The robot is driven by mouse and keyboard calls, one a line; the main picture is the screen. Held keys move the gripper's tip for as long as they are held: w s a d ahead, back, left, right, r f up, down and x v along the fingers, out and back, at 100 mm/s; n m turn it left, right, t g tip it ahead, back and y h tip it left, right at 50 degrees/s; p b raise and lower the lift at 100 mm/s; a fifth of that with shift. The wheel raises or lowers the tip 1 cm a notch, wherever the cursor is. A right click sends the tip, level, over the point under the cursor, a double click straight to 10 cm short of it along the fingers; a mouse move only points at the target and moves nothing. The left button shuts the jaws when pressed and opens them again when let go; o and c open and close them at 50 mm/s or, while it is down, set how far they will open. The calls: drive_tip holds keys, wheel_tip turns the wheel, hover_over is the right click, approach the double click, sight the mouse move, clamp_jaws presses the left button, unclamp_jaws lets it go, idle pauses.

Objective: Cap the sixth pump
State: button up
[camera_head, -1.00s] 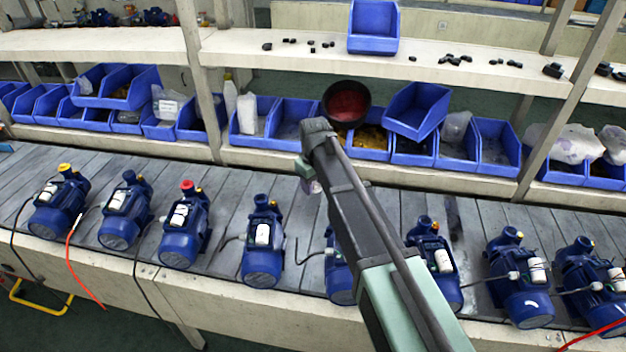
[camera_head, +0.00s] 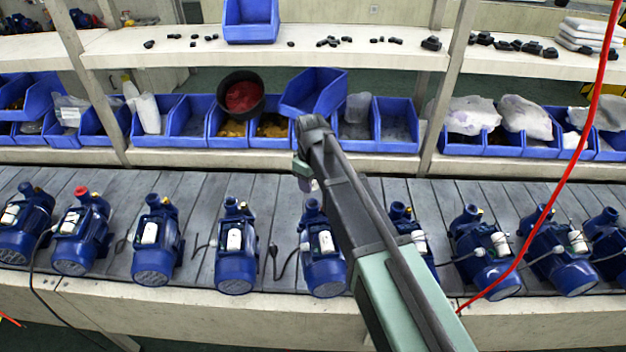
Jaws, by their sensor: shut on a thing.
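A row of blue pumps stands on the grey slatted conveyor (camera_head: 390,182). One pump (camera_head: 75,245) near the left has a red cap (camera_head: 82,191) on its top port. The other pumps show blue port tops with no red on them. My gripper (camera_head: 307,184) is above the far side of the conveyor, just behind and above a pump (camera_head: 324,268) near the middle. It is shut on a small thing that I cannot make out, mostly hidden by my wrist. My forearm partly hides the pump (camera_head: 411,233) to the right.
A black bowl (camera_head: 224,84) with red contents sits on blue bins (camera_head: 187,122) behind the conveyor. Two bins hold yellowish pieces. The upper shelf (camera_head: 180,57) carries small black parts and a blue bin (camera_head: 250,25). A red hose (camera_head: 560,180) crosses the right side.

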sight(312, 203)
drive_tip(key=shift+d+f+b, duration=0.15)
drive_tip(key=shift+f+b, duration=3)
drive_tip(key=shift+f, duration=0.1)
drive_tip(key=shift+f+b, duration=0.45)
drive_tip(key=o, duration=1)
drive_tip(key=shift+c, duration=0.2)
wheel_tip(312, 203, up, 6)
drive_tip(key=p, duration=0.6)
wheel_tip(312, 203, up, 11)
drive_tip(key=p, duration=1.1)
drive_tip(key=shift+r, duration=0.1)
